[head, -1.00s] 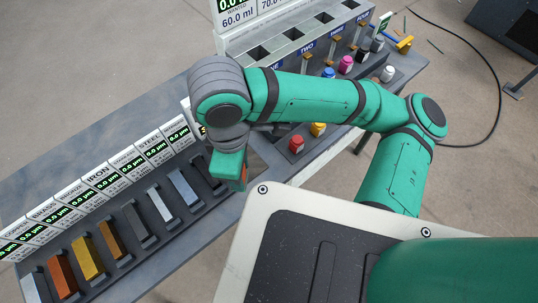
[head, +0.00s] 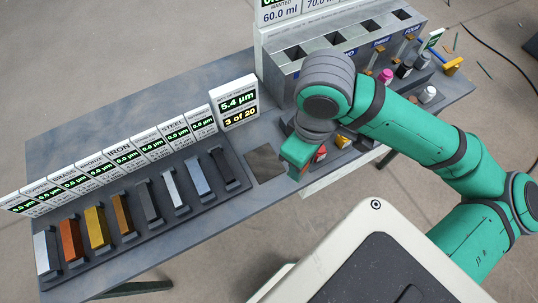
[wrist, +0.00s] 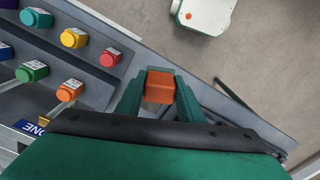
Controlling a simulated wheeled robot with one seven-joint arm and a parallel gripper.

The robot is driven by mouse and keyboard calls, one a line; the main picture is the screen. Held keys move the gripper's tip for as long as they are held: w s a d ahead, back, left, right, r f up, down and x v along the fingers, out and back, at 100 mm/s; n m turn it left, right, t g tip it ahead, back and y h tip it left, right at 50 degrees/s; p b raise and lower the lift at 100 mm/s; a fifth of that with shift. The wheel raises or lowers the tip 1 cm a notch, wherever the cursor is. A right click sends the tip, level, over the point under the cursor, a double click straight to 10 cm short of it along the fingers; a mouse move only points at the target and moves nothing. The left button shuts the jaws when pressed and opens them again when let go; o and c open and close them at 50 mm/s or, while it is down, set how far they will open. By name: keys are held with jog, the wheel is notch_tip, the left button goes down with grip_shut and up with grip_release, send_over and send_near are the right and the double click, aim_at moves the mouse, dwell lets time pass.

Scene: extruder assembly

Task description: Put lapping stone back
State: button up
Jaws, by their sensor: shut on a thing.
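My gripper (wrist: 160,88) is shut on an orange-brown block, which I take to be the lapping stone (wrist: 160,86), seen between the two green fingers in the wrist view. In the head view my gripper (head: 300,158) is over the front of the bench, just right of a dark square plate (head: 265,163). The held block is mostly hidden there by my gripper. I cannot tell its height above the bench. A display (head: 237,102) behind the plate reads 5.4 µm and 3 of 20.
A rack (head: 150,225) with several metal bars and labelled displays lies left of the plate. Coloured bottles, including a red one (wrist: 110,57) and a yellow one (wrist: 74,38), stand close beside my gripper. A grey dispenser (head: 345,48) stands behind. Bare bench (head: 110,125) lies behind the displays.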

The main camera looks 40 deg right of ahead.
jog(key=w+f, duration=0.2)
jog(key=w, duration=0.1)
jog(key=w+f, duration=0.3)
jog(key=w, duration=0.1)
jog(key=w+a+f, duration=0.1)
jog(key=w+f, duration=0.2)
jog(key=w, duration=0.1)
jog(key=shift+w+f, duration=0.2)
jog(key=shift+f, duration=0.8)
jog(key=shift+w+f, duration=0.15)
jog(key=shift+f, duration=0.85)
jog(key=shift+f, duration=0.15)
jog(key=o, duration=1)
notch_tip(320, 180, up, 12)
jog(key=shift+r, duration=0.15)
